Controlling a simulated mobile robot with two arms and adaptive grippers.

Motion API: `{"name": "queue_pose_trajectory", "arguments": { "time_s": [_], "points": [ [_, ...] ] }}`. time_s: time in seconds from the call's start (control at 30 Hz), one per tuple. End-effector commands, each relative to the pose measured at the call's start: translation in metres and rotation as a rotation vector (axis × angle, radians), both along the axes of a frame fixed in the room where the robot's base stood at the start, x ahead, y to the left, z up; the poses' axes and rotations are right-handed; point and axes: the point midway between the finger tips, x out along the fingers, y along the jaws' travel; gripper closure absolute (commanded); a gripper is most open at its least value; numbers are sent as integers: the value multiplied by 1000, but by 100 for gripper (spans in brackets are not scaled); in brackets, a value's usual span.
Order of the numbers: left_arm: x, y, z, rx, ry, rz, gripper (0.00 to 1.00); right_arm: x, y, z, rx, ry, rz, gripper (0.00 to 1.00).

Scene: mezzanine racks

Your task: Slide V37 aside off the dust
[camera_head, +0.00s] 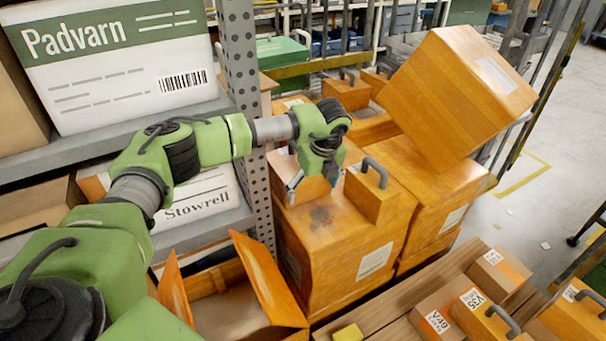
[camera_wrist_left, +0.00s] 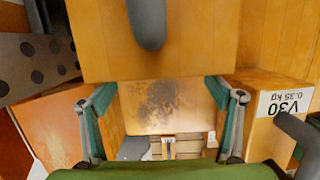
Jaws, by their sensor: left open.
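No label reading V37 is legible. A dark dust patch (camera_head: 321,213) marks the top of a large orange carton (camera_head: 325,250); it also shows in the left wrist view (camera_wrist_left: 160,97). A small orange box with a grey handle (camera_head: 370,200) stands right beside the patch. My left gripper (camera_head: 312,184) is open and points down just behind the patch, left of that box. In the left wrist view, my gripper (camera_wrist_left: 160,88) has its fingers apart, with a handled orange box (camera_wrist_left: 155,55) close by at the top and a V30 box (camera_wrist_left: 270,108) at right. My right gripper is out of view.
A large carton (camera_head: 455,95) leans tilted on the stack at right. An open carton (camera_head: 215,300) lies below, and several labelled boxes (camera_head: 437,320) sit at front right. Another handled box (camera_head: 345,92) is behind.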

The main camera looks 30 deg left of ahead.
Motion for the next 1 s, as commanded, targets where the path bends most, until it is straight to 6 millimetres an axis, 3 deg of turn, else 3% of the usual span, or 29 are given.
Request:
{"name": "queue_pose_trajectory", "arguments": {
  "time_s": [0.33, 1.0],
  "points": [
    [10, 16, -1, 1, -1, 2, 17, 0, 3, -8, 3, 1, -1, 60],
    [13, 21, 0, 2, -1, 0, 17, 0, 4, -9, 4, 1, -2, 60]
  ]
}}
